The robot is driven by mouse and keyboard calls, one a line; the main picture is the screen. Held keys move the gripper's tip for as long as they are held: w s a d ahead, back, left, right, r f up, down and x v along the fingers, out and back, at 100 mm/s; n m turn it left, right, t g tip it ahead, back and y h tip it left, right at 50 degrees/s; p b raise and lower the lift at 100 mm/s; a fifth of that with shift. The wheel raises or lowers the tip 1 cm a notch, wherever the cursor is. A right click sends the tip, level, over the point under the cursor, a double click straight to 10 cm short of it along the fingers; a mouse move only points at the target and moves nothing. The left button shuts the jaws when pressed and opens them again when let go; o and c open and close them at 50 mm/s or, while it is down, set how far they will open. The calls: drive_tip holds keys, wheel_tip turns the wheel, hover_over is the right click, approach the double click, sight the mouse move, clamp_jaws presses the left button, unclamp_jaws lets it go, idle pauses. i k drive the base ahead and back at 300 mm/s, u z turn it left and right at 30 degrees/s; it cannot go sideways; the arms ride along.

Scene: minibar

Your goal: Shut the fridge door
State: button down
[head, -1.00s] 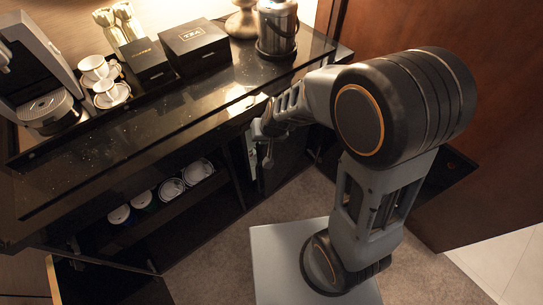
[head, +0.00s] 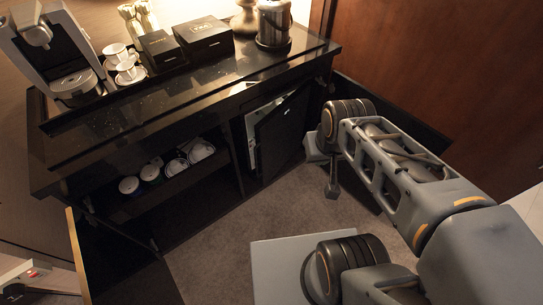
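The fridge door (head: 283,132) is a dark panel in the right part of the cabinet. It stands partly open, swung out to the right, with a pale strip of the fridge body (head: 252,138) showing to its left. My gripper (head: 333,188) hangs low to the right of the door, with a gap between them in the picture. Its fingers are small and dark, and I cannot tell whether they are open or shut. I see nothing held in it.
A dark outer panel (head: 392,112) stands behind my arm. The black counter (head: 150,108) carries a coffee machine (head: 62,62), cups, boxes and an ice bucket (head: 273,24). Cups sit on the open left shelf (head: 175,183). Carpet (head: 240,215) is clear before the cabinet.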

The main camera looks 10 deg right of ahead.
sight(278, 135)
drive_tip(key=z, duration=0.1)
drive_tip(key=k, duration=0.55)
drive_tip(key=u, duration=0.95)
drive_tip(key=i, duration=1.15)
drive_tip(key=z, duration=0.65)
